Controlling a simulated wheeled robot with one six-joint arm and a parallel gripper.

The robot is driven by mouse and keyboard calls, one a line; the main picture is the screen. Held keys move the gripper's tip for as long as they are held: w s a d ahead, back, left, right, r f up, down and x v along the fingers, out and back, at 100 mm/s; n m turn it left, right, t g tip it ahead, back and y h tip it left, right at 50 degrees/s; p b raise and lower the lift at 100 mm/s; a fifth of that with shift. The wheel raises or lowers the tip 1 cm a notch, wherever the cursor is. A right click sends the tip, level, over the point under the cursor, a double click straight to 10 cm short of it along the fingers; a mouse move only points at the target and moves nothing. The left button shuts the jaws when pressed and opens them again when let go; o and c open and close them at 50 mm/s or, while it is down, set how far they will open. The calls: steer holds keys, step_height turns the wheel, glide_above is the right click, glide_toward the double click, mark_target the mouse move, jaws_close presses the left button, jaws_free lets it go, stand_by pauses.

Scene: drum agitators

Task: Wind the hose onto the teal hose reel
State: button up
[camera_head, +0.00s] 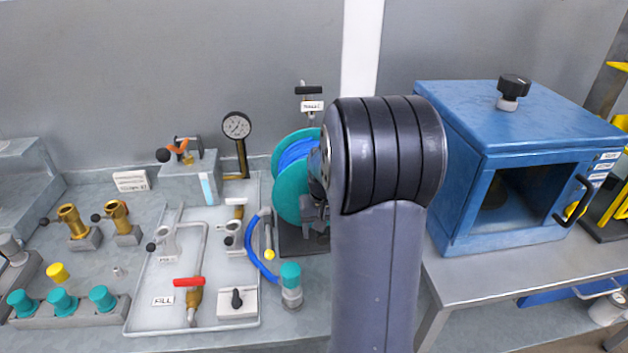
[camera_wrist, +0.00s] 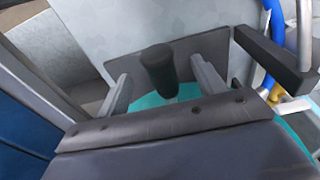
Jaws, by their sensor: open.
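The teal hose reel (camera_head: 288,192) stands on a dark base at the back of the bench, with blue hose (camera_head: 297,152) wound between its flanges. A loose blue length (camera_head: 252,245) runs down in front beside the reel. My gripper (camera_wrist: 160,72) is open, with a black cylindrical handle (camera_wrist: 158,66) between its two grey fingers in the wrist view. Gaps show on both sides of the handle. The reel's teal face (camera_wrist: 150,99) shows behind it. In the head view my arm hides the reel's right side and most of my gripper.
A blue cabinet (camera_head: 465,195) with a dark opening stands on the table to the right. On the left, a grey tray (camera_head: 190,325) holds valves, with a red-handled valve (camera_head: 188,282) near its front. A teal-capped fitting (camera_head: 290,275) stands in front of the reel.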

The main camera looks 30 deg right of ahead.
steer(key=shift+r, duration=0.1)
steer(key=r+p, duration=0.2)
steer(key=r, duration=0.1)
steer(key=r+p, duration=0.2)
steer(key=r, duration=0.1)
steer(key=s+r+p, duration=0.1)
steer(key=r+p, duration=0.2)
steer(key=shift+a, duration=0.2)
steer(key=shift+f, duration=0.1)
steer(key=shift+f, duration=0.1)
steer(key=shift+w+f+b, duration=0.1)
steer(key=shift+f+b, duration=0.8)
steer(key=shift+f, duration=0.05)
steer(key=f+b, duration=0.3)
steer(key=f, duration=0.2)
steer(key=w+f+b, duration=0.1)
steer(key=f+b, duration=0.1)
steer(key=shift+d+f+b, duration=0.2)
steer(key=shift+b, duration=0.15)
steer(key=shift+w+a+r, duration=0.2)
steer(key=shift+a+r, duration=0.1)
steer(key=shift+a, duration=0.25)
steer(key=shift+w+a+r+p, duration=0.1)
steer(key=shift+w+a+p, duration=0.05)
steer(key=shift+a+p, duration=0.2)
steer(key=shift+a, duration=0.1)
